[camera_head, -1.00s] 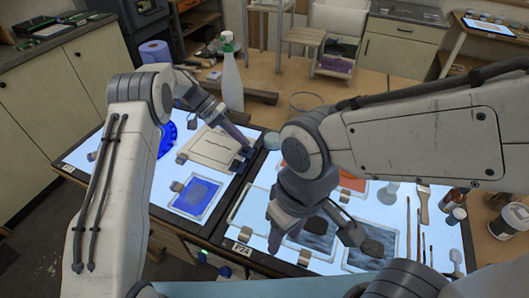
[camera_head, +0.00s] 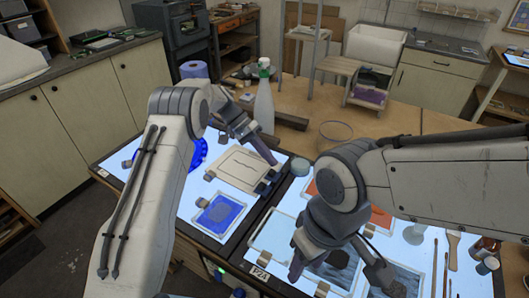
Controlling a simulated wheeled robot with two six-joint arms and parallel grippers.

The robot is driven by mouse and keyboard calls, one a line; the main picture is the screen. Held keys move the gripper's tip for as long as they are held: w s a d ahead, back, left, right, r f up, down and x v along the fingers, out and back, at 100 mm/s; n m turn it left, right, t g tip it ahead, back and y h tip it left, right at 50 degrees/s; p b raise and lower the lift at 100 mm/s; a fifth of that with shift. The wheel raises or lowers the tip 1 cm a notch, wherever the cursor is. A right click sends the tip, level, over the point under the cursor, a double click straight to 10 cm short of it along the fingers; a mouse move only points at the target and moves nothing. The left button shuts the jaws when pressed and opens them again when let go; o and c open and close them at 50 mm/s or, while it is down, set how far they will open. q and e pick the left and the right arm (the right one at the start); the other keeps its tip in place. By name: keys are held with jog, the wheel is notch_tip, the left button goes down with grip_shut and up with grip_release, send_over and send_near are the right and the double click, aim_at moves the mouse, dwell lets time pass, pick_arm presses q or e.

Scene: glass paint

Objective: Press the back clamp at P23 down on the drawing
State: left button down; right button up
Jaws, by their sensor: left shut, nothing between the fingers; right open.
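The drawing (camera_head: 238,166), a cream sheet with dark lines, lies on the lit left panel (camera_head: 190,211). My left gripper (camera_head: 272,160) is shut and empty, its tip low at the sheet's right edge. A small dark clamp-like piece (camera_head: 268,181) sits at that edge, just below the tip; whether they touch, and whether the clamp is down, I cannot tell. Another small clamp (camera_head: 209,176) is at the sheet's left edge. No P23 label is readable. My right gripper (camera_head: 338,271) is open, its fingers spread over the right panel's near part, with nothing held.
A blue glass piece (camera_head: 220,214) lies in front of the drawing.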

pick_arm(q)
jog(key=v, duration=1.2)
jog(key=shift+a+f, duration=0.25)
jog(key=shift+f, duration=0.1)
jog(key=shift+w, duration=0.15)
